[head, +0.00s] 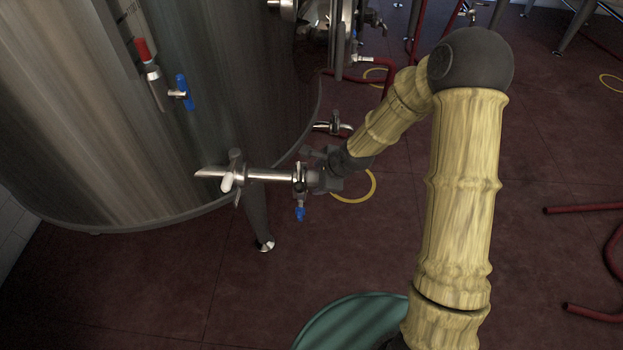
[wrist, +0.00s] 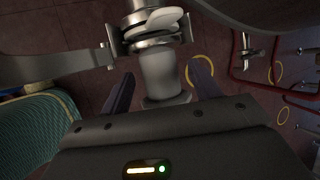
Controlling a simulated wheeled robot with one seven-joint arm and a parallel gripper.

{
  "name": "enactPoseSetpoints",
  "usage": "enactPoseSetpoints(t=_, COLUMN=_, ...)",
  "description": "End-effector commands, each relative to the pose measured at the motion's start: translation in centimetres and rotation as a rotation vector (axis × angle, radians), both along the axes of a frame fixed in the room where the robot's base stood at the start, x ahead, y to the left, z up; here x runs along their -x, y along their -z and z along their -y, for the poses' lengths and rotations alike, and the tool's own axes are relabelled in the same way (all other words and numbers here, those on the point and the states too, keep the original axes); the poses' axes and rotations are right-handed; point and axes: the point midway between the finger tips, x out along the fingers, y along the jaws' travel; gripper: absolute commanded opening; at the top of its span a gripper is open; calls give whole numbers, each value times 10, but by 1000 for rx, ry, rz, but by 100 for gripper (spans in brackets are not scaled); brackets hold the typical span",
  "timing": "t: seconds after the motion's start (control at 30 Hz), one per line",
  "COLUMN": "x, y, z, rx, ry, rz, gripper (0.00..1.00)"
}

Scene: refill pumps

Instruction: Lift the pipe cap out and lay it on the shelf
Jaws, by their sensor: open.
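A metal pipe (head: 270,175) with a valve handle sticks out sideways from the lower side of the big steel tank. My gripper (head: 313,177) is at the pipe's free end, and its dark body hides most of that end. In the wrist view my open gripper (wrist: 160,84) has one finger on each side of a pale, smooth cylindrical piece (wrist: 158,72), which looks like the pipe cap. It sits in line with the pipe's clamp fitting (wrist: 150,35). Whether the fingers touch it I cannot tell. I cannot make out a shelf in either view.
The steel tank (head: 130,120) fills the left, with a red-handled and a blue-handled fitting on its side. A tank leg (head: 258,220) stands below the pipe. A teal rounded thing (head: 350,318) is at the bottom.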

Motion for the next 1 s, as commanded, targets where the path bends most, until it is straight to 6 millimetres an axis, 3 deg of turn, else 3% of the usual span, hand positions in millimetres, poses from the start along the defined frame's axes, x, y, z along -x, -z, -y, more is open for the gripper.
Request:
enactPoseSetpoints(t=0.57, x=-2, y=3, z=-1, rx=1, ry=1, rz=1, gripper=62)
enactPoseSetpoints(t=0.87, x=-2, y=3, z=-1, rx=1, ry=0, rz=0, gripper=8)
enactPoseSetpoints(t=1.0, x=-2, y=3, z=-1, rx=0, ry=0, rz=1, gripper=8)
